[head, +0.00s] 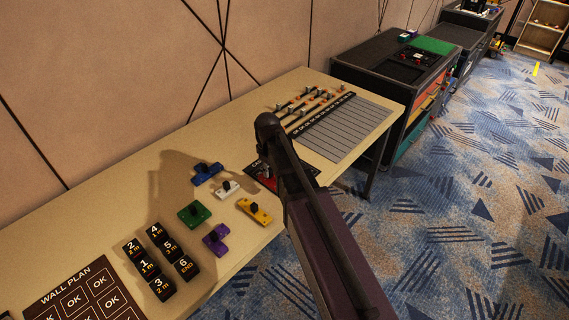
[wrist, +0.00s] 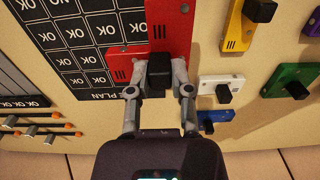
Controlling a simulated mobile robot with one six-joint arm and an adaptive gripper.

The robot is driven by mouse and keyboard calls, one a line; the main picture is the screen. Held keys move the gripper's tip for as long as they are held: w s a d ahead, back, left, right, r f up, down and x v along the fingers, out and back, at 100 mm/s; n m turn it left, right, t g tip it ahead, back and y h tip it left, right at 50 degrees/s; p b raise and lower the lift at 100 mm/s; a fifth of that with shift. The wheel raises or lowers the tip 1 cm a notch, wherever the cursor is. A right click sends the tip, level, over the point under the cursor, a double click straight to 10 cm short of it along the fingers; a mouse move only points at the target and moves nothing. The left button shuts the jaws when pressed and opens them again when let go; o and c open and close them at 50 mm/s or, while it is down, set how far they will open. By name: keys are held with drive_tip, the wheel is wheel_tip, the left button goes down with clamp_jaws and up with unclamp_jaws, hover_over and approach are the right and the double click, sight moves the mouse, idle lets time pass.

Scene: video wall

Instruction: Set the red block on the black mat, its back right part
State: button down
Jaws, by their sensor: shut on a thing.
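The red block (wrist: 170,25), L-shaped with a black knob, is at the top middle of the wrist view. My gripper (wrist: 159,70) is shut on this knob, one finger on each side. The block overlaps part of the black mat (wrist: 62,62), which has white OK cells and lettering ending in "PLAN". I cannot tell whether the block touches the mat or hangs just above it. In the head view my arm hides most of the mat (head: 254,168), and a little red of the block (head: 266,181) shows beside the arm.
Left of my arm in the head view lie blue (head: 206,173), white (head: 226,188), green (head: 194,213), yellow (head: 255,210) and purple (head: 216,237) blocks. Numbered black tiles (head: 160,262) and a WALL PLAN mat (head: 60,293) lie nearer. A grey slatted panel (head: 350,125) is on the right.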

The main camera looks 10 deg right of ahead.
drive_tip(key=shift+s+a, duration=0.2)
drive_tip(key=shift+a, duration=0.2)
drive_tip(key=shift+w, duration=0.1)
drive_tip(key=w+d, duration=0.2)
drive_tip(key=w, duration=0.2)
drive_tip(key=w+d+f+b, duration=0.1)
drive_tip(key=w+d, duration=0.1)
drive_tip(key=w, duration=0.3)
drive_tip(key=w+d, duration=0.3)
drive_tip(key=w, duration=0.2)
drive_tip(key=shift+w+f, duration=0.15)
drive_tip(key=shift+f, duration=0.15)
drive_tip(key=shift+b, duration=0.3)
drive_tip(key=shift+a+f+b, duration=0.1)
drive_tip(key=shift+f+b, duration=1.65)
drive_tip(key=shift+f, duration=0.05)
drive_tip(key=shift+f, duration=0.15)
drive_tip(key=c, duration=0.5)
unclamp_jaws()
drive_tip(key=shift+c, duration=0.2)
